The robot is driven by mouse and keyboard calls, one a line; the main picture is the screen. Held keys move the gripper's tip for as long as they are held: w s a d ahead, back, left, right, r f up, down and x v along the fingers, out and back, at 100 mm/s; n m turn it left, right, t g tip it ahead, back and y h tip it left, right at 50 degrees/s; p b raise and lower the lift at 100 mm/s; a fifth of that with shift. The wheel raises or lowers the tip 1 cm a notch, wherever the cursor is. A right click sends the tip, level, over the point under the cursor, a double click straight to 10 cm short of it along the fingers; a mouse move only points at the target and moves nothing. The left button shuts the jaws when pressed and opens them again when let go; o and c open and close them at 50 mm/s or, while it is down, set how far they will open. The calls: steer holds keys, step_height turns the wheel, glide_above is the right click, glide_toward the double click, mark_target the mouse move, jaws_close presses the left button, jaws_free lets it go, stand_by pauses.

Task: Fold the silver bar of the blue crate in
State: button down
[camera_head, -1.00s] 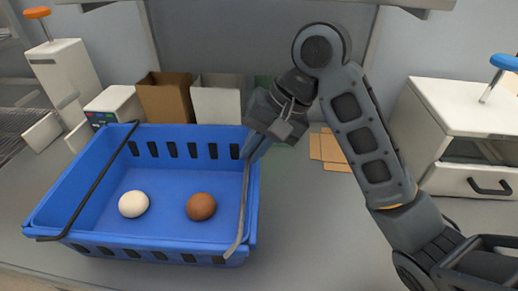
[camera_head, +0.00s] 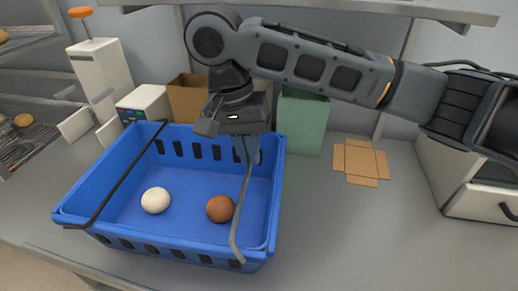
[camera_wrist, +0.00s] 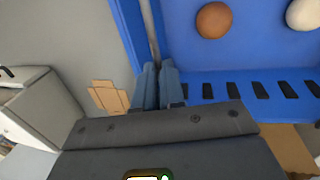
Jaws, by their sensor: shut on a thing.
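The blue crate (camera_head: 75,207) stands on the grey counter. Its silver bar (camera_head: 237,220) is near the right side, running from the front rim towards the back, inside the line of the right rim. My gripper (camera_head: 245,150) reaches down over the back right part of the crate. Its fingers (camera_wrist: 157,87) are closed around the silver bar, which also shows running away between them in the wrist view (camera_wrist: 149,28). The bar's far end is hidden by my gripper in the head view. A dark bar (camera_head: 120,178) crosses the crate's left part.
A white egg (camera_head: 156,200) and a brown egg (camera_head: 220,208) lie in the crate. Behind it stand a brown box (camera_head: 188,98), a green box (camera_head: 304,122) and a small white device (camera_head: 145,103). Flat cardboard (camera_head: 360,161) lies on the right, with free counter around it.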

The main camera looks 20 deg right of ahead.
steer(key=w+a+f+g+h, duration=0.2)
steer(key=a+f+g+h, duration=0.2)
steer(key=h, duration=0.4)
steer(key=shift+w+a+f+g+h, duration=0.3)
steer(key=shift+w+a+g, duration=0.1)
steer(key=shift+g, duration=0.2)
stand_by(0.4)
steer(key=c, duration=1.2)
jaws_free()
steer(key=shift+c, duration=0.2)
steer(key=shift+d, duration=0.1)
